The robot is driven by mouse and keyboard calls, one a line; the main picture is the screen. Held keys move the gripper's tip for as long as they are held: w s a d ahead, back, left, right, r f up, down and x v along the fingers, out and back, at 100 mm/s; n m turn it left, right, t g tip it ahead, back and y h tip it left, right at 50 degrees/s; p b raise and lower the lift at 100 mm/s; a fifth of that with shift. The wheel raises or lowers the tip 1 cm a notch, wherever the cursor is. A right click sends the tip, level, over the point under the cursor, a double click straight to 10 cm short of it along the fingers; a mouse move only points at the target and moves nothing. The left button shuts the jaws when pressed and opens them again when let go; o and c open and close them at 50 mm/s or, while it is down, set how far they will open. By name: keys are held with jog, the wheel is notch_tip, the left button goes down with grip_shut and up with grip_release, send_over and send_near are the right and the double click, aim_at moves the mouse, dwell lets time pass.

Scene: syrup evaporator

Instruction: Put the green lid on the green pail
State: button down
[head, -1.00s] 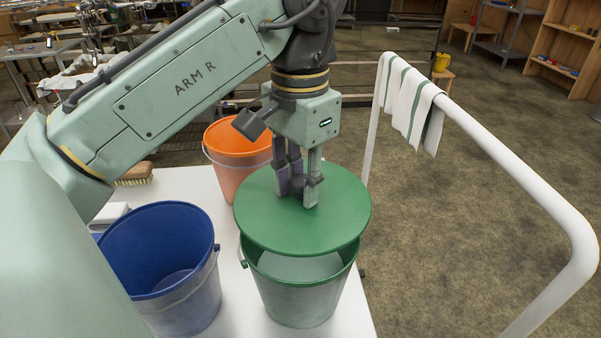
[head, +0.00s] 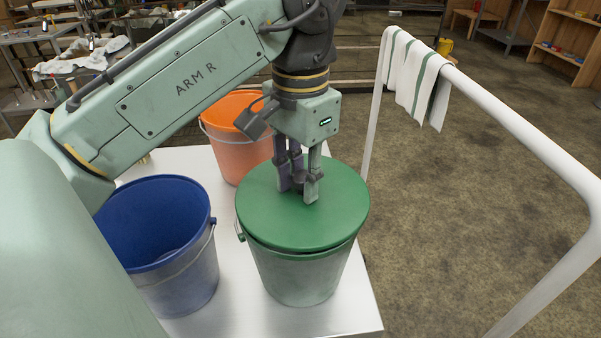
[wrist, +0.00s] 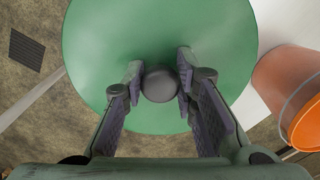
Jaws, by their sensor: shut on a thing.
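The round green lid (head: 335,215) lies over the mouth of the green pail (head: 300,278) in the head view. A narrow dark gap shows under the lid's front edge, and the lid looks slightly off level, so I cannot tell whether it is fully seated. My gripper (head: 299,190) points down at the lid's middle and is shut on its dark round knob. In the wrist view the knob (wrist: 159,84) sits between both fingers, with the green lid (wrist: 110,40) spread beneath. The pail's inside is hidden by the lid.
An open blue pail (head: 180,275) stands left of the green pail. An orange pail (head: 238,155) stands behind it. All are on a white table top (head: 335,318). A white rail (head: 520,125) with a striped towel (head: 412,80) rises at the right.

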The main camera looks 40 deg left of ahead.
jog(key=shift+s+f, duration=0.2)
jog(key=shift+f, duration=0.35)
jog(key=c, duration=1.2)
grip_release()
jog(key=shift+r, duration=0.15)
